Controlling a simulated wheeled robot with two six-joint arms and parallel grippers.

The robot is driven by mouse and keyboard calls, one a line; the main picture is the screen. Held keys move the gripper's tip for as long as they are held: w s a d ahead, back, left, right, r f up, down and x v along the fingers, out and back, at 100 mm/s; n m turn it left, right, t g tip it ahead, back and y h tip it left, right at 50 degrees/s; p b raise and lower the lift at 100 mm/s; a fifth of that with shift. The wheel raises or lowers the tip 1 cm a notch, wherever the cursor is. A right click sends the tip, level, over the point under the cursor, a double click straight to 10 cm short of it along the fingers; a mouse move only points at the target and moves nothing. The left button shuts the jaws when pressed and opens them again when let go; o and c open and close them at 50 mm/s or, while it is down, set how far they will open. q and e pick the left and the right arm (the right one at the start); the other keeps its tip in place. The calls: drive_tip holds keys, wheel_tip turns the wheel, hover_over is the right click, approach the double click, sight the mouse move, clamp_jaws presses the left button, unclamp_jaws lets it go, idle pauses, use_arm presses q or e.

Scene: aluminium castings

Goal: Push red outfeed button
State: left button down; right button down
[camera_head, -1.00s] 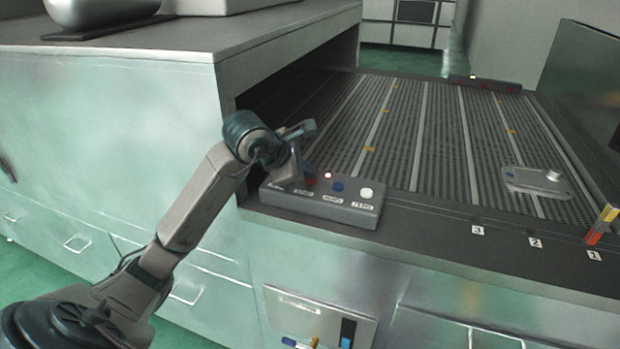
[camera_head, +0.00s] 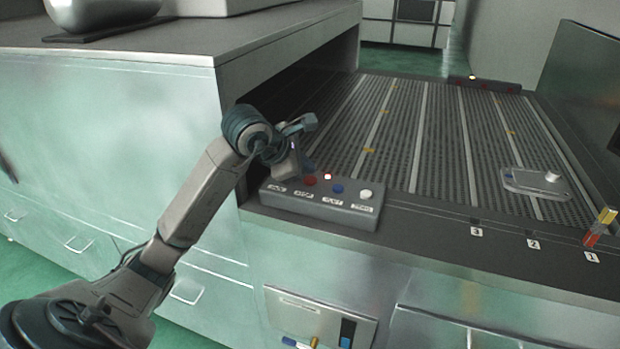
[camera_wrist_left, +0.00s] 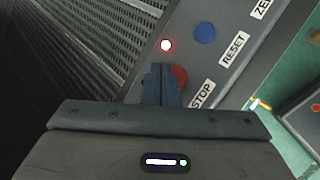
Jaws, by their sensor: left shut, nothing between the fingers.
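The grey button box (camera_head: 300,203) sits at the near left corner of the conveyor. Its red button (camera_head: 310,181) is visible, with a blue button (camera_head: 338,188) and a white button (camera_head: 365,194) to the right. A small red lamp (camera_head: 327,176) glows behind them. My left gripper (camera_head: 303,170) is shut and empty, just behind and above the red button. In the left wrist view the shut fingertips (camera_wrist_left: 162,70) partly cover the red button (camera_wrist_left: 180,76), beside the STOP label; contact cannot be told. The blue button (camera_wrist_left: 204,33) is by the RESET label. My right gripper is not in view.
The slatted conveyor (camera_head: 440,135) stretches behind the box. A machine housing (camera_head: 285,45) overhangs the left side. A red-and-yellow piece (camera_head: 600,228) stands at the right edge.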

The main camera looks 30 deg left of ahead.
sight(306, 181)
use_arm(q)
drive_tip(key=shift+r+p, duration=1.65)
drive_tip(key=shift+r, duration=0.9)
drive_tip(key=shift+f, duration=0.1)
